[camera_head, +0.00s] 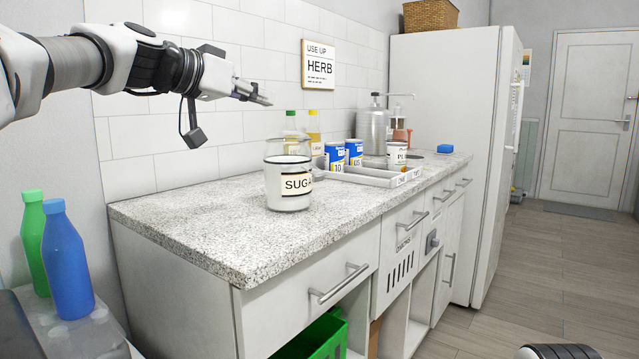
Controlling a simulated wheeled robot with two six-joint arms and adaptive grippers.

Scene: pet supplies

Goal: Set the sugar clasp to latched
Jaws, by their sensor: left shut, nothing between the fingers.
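A white sugar canister (288,196) stands upright on the speckled countertop, near its front edge. Its label reads "SUGA", with the end turned out of sight. A clear rounded shape shows just above its rim; I cannot tell whether it is the canister's lid or a separate jar behind. The clasp is too small or hidden to make out. My left gripper (263,99) is shut and empty, in the air above and slightly left of the canister, apart from it and in front of the tiled wall.
The left half of the countertop (190,215) is clear. Behind and right of the canister are bottles (314,130), blue cans (354,152), a grey tray (385,176), another labelled jar (397,153) and a metal dispenser (373,125). Blue and green bottles (66,262) stand lower left.

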